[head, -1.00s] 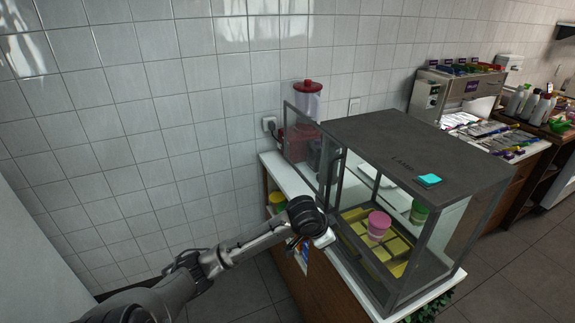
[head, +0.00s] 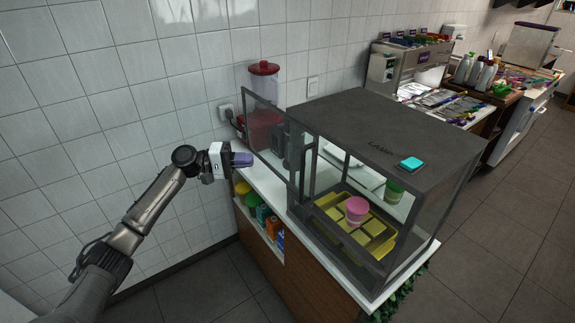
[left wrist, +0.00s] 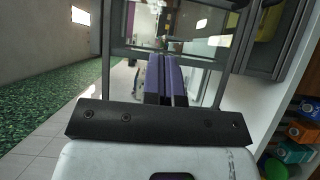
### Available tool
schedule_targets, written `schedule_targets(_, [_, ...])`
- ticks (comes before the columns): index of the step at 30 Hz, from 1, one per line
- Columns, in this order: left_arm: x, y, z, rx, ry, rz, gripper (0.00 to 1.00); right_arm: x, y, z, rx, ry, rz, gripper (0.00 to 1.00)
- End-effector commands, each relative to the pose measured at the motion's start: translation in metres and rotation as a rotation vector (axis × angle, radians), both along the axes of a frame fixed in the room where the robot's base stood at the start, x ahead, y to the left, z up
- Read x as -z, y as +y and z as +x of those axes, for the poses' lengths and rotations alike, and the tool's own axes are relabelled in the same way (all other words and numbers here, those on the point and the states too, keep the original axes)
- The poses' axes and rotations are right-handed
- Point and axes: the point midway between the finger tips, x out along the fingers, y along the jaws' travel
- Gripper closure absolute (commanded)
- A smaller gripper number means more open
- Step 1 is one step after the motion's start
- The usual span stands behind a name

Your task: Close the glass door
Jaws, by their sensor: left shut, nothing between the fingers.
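The glass door (head: 266,122) of the dark display case (head: 385,140) stands open, swung out to the left of the case's front. It has a thin dark frame. My left gripper (head: 246,159) is shut and empty, with its purple fingers by the lower left part of the door frame. In the left wrist view, the fingers (left wrist: 166,78) point at the door's framed glass (left wrist: 205,75). I cannot tell whether they touch it. My right gripper is out of view.
Inside the case, a pink cup (head: 356,211) stands on a yellow tray. A red-lidded dispenser (head: 264,85) stands behind the door by the tiled wall. Colored packages (head: 264,217) sit on a shelf below the white counter. A cyan block (head: 411,164) lies on the case's top.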

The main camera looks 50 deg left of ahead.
Motion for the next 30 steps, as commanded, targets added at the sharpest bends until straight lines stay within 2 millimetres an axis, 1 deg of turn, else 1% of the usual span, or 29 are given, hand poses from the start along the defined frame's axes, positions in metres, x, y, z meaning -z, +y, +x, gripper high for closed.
schedule_targets(5, [-0.002, -0.014, 0.016, 0.003, 0.005, -0.005, 1.00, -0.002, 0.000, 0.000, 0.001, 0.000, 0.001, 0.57])
schedule_targets(12, [-0.002, -0.043, 0.051, 0.004, 0.004, -0.003, 1.00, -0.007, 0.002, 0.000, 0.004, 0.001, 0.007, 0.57])
schedule_targets(18, [-0.002, -0.066, 0.077, 0.003, 0.004, -0.002, 1.00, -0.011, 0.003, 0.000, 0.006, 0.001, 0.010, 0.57])
schedule_targets(21, [-0.001, -0.080, 0.075, 0.005, 0.006, 0.000, 1.00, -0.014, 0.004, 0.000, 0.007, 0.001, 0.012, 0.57])
schedule_targets(24, [-0.001, -0.090, 0.076, 0.004, 0.006, 0.000, 1.00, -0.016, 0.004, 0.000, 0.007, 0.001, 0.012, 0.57])
schedule_targets(30, [0.000, -0.101, 0.077, 0.003, 0.006, 0.000, 1.00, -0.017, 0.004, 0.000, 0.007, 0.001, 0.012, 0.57])
